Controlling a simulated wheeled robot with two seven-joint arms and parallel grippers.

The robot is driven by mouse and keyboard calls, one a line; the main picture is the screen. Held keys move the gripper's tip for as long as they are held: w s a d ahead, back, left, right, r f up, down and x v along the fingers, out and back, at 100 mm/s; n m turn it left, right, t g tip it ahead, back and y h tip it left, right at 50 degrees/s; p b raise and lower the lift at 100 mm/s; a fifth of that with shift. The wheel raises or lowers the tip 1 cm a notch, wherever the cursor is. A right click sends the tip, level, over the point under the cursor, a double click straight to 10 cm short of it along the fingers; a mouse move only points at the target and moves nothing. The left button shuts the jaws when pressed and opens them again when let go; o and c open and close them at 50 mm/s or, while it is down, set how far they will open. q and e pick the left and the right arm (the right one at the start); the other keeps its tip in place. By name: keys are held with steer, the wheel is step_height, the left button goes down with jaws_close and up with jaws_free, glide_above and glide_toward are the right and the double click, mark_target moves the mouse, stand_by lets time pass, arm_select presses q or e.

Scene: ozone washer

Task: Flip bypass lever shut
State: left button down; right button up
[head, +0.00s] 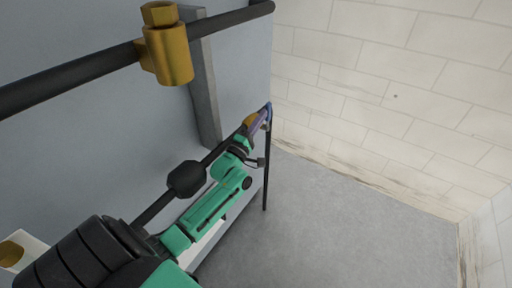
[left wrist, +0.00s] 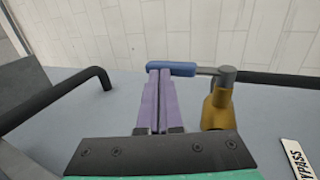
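The bypass lever has a blue handle (left wrist: 172,68) on a grey arm joined to a brass valve (left wrist: 217,110) in the left wrist view. The handle points left from the valve, across the line of the pipe's wall. A white label (left wrist: 300,158) with the end of the word "BYPASS" lies at the right. My left gripper (left wrist: 158,74) has its purple fingers together, with nothing seen between them. Its tips are at the handle's left end; I cannot tell if they touch. In the head view, the left gripper (head: 259,125) partly hides the blue handle (head: 269,110) and brass valve (head: 250,119).
A dark pipe (head: 75,79) with a larger brass fitting (head: 170,52) crosses the upper left. A lower dark pipe carries a black fitting (head: 187,178) beside my arm. The grey floor (head: 340,225) is clear up to the tiled wall (head: 400,90).

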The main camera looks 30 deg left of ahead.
arm_select(q)
steer(key=shift+r, duration=0.4)
step_height(320, 180, up, 19)
steer(key=p, duration=0.2)
steer(key=shift+r, duration=0.15)
stand_by(0.4)
